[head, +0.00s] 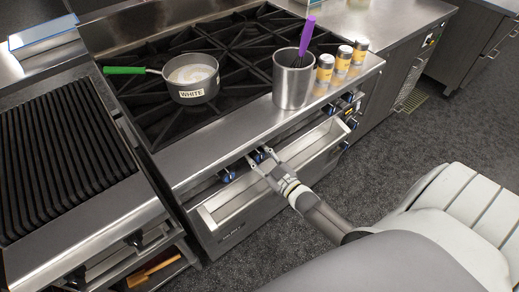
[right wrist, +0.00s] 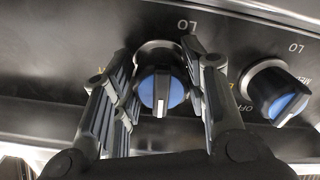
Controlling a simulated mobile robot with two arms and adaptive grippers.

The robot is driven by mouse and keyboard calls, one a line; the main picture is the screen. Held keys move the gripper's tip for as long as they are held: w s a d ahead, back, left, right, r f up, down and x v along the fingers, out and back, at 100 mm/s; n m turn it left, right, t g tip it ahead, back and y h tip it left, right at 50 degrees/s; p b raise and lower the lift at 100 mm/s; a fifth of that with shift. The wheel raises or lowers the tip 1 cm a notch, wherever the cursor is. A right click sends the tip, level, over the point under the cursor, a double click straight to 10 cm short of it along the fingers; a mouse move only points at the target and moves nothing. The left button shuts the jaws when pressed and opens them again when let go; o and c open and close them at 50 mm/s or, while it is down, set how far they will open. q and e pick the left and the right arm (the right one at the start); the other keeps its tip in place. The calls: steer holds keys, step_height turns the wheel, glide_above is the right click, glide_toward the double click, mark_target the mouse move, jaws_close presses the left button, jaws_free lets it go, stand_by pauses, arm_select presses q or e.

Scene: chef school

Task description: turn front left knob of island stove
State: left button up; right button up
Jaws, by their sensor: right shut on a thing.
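The island stove (head: 262,107) has a row of blue-faced knobs along its front. My right gripper (head: 262,160) reaches the stove front from the right. In the right wrist view its fingers (right wrist: 160,92) are on both sides of a blue-faced knob (right wrist: 160,90), shut on it. The knob's pale pointer mark stands about upright. In the head view the fingers partly hide this knob. Another knob (head: 227,174) shows to its left, and a neighbouring knob (right wrist: 275,92) stands free at the right in the wrist view. My left gripper is not in view.
A pan marked WHITE (head: 194,84) with a green handle sits on the burners. A metal utensil holder (head: 293,82) and shakers (head: 334,68) stand along the front ledge. An open drawer-like tray (head: 215,205) projects below the knobs. A grill (head: 62,155) is at left.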

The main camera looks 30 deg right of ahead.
steer(key=shift+m, duration=0.5)
steer(key=shift+f, duration=0.1)
steer(key=o, duration=1)
steer(key=shift+s, duration=0.15)
steer(key=s, duration=1.1)
steer(key=shift+s+d, duration=0.4)
steer(key=shift+d, duration=0.05)
